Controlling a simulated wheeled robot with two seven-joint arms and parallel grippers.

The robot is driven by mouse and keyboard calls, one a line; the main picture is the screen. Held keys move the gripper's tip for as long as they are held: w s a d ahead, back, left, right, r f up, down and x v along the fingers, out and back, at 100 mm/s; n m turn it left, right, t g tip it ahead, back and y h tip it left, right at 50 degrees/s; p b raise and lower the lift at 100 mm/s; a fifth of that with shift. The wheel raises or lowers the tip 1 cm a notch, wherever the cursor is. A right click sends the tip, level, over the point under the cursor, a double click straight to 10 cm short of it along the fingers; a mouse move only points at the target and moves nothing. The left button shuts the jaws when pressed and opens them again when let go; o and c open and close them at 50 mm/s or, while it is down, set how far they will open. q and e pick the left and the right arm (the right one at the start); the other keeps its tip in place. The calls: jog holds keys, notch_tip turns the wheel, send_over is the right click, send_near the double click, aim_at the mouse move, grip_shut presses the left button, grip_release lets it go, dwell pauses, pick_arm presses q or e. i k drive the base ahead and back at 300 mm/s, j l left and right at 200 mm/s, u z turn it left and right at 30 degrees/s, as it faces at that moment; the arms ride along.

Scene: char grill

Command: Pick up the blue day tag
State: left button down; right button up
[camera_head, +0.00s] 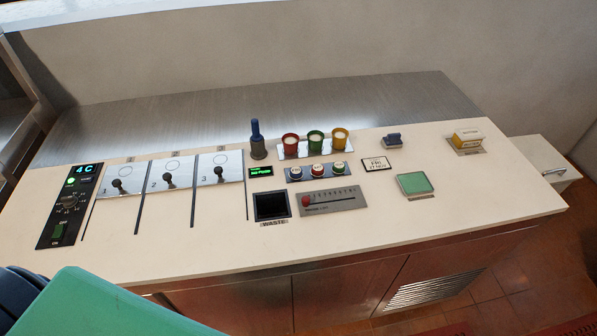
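No item is clearly readable as a blue day tag. A small dark blue block (392,140) sits on a grey base at the right of the counter, and I cannot tell whether it is the tag. In front of it lies a white card (376,163) with a black border and small print that seems to read FRI. A blue-handled tool (256,132) stands upright in a grey holder left of the cups. Neither of my grippers shows in this view.
Red, green and yellow cups (316,141) stand in a row. Three lever plates (169,173), a dark waste opening (271,205), a slider panel (329,200), a green pad (414,183) and a yellow-and-white box (468,137) share the counter (430,222). A large green shape fills the lower left.

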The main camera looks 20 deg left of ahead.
aim_at(296, 173)
jog(key=k+l+u, duration=0.1)
jog(key=l+u, duration=0.2)
jog(key=u, duration=0.2)
jog(key=k+l+u, duration=0.15)
jog(key=l+u, duration=0.15)
jog(key=u, duration=0.15)
